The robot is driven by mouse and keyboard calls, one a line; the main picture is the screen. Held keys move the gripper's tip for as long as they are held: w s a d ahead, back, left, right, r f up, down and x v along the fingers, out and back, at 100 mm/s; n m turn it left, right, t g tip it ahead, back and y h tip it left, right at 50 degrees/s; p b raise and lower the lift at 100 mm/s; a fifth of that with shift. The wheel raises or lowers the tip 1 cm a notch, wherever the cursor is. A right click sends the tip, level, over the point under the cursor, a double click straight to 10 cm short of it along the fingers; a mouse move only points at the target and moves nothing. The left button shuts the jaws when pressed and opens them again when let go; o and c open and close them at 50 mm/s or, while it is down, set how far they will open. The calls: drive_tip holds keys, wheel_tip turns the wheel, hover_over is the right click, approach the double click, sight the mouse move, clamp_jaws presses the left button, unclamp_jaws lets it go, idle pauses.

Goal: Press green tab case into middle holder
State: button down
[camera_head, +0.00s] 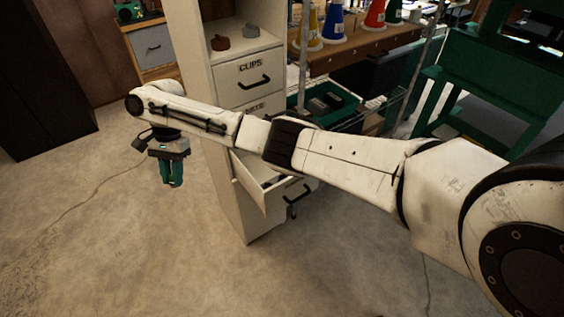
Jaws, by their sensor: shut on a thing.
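My gripper (171,172) hangs at the end of my outstretched arm, pointing down over open floor at the left of the picture. It is shut on a small teal-green thing, which I take to be the green tab case (171,174). Case and fingers are too small here to tell apart cleanly. It is held in the air, apart from the cabinet. I cannot make out the middle holder in this view.
A pale cabinet (182,60) has a drawer marked CLIPS (246,78) and an open lower drawer (262,185). My arm hides part of it. Thread cones (333,22) stand on a wooden bench behind. A green ladder-like frame (465,75) is at right. Floor (80,240) is clear at left.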

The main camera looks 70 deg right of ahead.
drive_tip(key=s+d+f+m+t, duration=0.2)
drive_tip(key=s+d+m, duration=0.25)
drive_tip(key=d, duration=0.35)
drive_tip(key=s+d+f+m+t, duration=0.25)
drive_tip(key=d+m, duration=0.25)
drive_tip(key=d, duration=0.4)
drive_tip(key=s+d+f+m+h+b, duration=0.1)
drive_tip(key=s+d+f+m+h, duration=0.1)
drive_tip(key=s+d+f+m, duration=0.4)
drive_tip(key=s+d+f+m+h+b, duration=0.15)
drive_tip(key=s+d, duration=0.25)
drive_tip(key=s, duration=0.4)
drive_tip(key=shift+m+t, duration=0.35)
drive_tip(key=shift+m, duration=0.05)
wheel_tip(320, 180, down, 5)
drive_tip(key=b, duration=0.5)
drive_tip(key=shift+d+r, duration=0.1)
drive_tip(key=shift+f, duration=0.75)
